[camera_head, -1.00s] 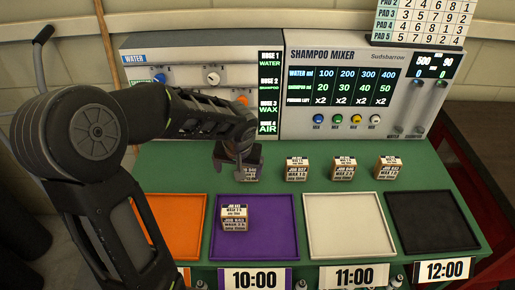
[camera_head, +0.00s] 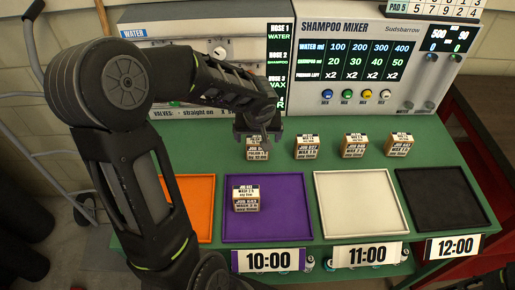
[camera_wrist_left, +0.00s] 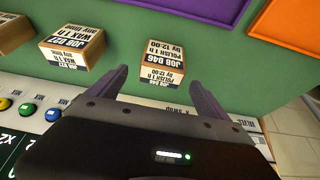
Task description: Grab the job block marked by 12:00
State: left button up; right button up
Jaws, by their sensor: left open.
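The job block (camera_wrist_left: 163,60) in the left wrist view is labelled JOB D46, polish 1 h, by 12:00. In the head view this block (camera_head: 258,154) stands at the left end of the back row on the green table, partly hidden by my left gripper. My left gripper (camera_head: 257,134) is open, just above and behind the block. In the wrist view the open fingers of my left gripper (camera_wrist_left: 157,78) point towards the block, which lies between and slightly beyond their tips. My right gripper is not in view.
Three more blocks (camera_head: 308,147) (camera_head: 354,146) (camera_head: 400,144) stand to the right in the row. The white tray (camera_head: 352,205) and black tray (camera_head: 442,200) are empty. The shampoo mixer (camera_head: 375,65) stands behind.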

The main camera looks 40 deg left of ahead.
aim_at(257, 140)
pick_arm(q)
jog(key=shift+w+a+f, duration=0.2)
jog(key=shift+w+f, duration=0.05)
jog(key=shift+f, duration=0.35)
jog(key=b+x, duration=0.1)
jog(key=x, duration=0.3)
jog(key=shift+s+f, duration=0.15)
jog(key=shift+f, duration=0.1)
jog(key=shift+w+a+f, duration=0.15)
jog(key=shift+w+f, duration=0.1)
jog(key=shift+f, duration=0.1)
jog(key=shift+c, duration=0.2)
jog(key=c, duration=1.5)
